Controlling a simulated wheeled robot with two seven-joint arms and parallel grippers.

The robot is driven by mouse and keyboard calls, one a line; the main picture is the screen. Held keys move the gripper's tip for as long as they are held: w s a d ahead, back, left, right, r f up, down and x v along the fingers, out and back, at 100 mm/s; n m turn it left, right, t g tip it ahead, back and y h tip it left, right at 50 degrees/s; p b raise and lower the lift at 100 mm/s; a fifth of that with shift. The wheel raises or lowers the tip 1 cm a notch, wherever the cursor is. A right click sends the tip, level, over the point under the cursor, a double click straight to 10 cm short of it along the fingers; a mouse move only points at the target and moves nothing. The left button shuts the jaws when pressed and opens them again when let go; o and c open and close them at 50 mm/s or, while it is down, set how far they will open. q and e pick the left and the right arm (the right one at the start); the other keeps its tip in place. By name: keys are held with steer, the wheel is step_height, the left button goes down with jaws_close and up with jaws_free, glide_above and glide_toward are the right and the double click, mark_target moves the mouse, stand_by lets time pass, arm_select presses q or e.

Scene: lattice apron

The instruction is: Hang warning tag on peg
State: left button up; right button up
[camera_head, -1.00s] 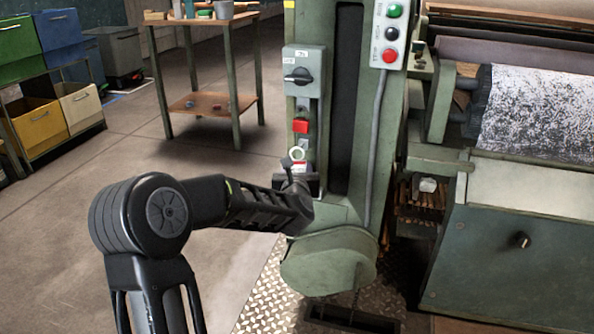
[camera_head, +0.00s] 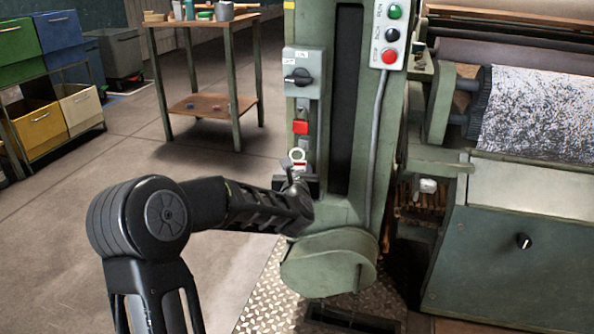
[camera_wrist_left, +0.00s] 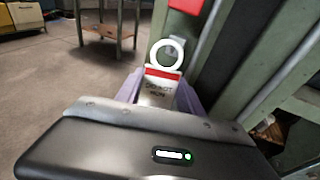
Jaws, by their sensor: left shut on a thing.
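The warning tag (camera_head: 299,158) has a white ring on top, a red band and a pale body with dark lettering. It also shows upright in the left wrist view (camera_wrist_left: 163,72). My left gripper (camera_head: 297,180) is shut on the tag's lower body, in front of the green machine column; its fingers also show in the wrist view (camera_wrist_left: 158,95). A small grey plate (camera_wrist_left: 178,42) sits on the column just behind the ring, below a red block (camera_head: 300,127). The peg itself is not clearly visible, and I cannot tell whether the ring touches it. My right gripper is out of view.
The green column (camera_head: 335,215) carries a grey switch box (camera_head: 303,73) above and a button panel (camera_head: 391,35) at upper right. A rounded green cover (camera_head: 328,262) juts out below. A workbench (camera_head: 212,108) stands behind; open floor lies to the left.

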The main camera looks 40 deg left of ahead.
arm_select(q)
steer(key=shift+w, duration=0.15)
steer(key=shift+w+a+b, duration=0.25)
steer(key=shift+w+a, duration=0.05)
steer(key=shift+w, duration=0.45)
steer(key=shift+w+a+b, duration=0.25)
steer(key=shift+w, duration=0.5)
steer(key=shift+w, duration=0.1)
steer(key=shift+f, duration=0.1)
stand_by(0.6)
steer(key=shift+w+a+f+b, duration=0.15)
steer(key=shift+f+b, duration=0.25)
steer(key=shift+b, duration=0.35)
stand_by(0.4)
steer(key=o, duration=1.3)
steer(key=shift+o, duration=0.2)
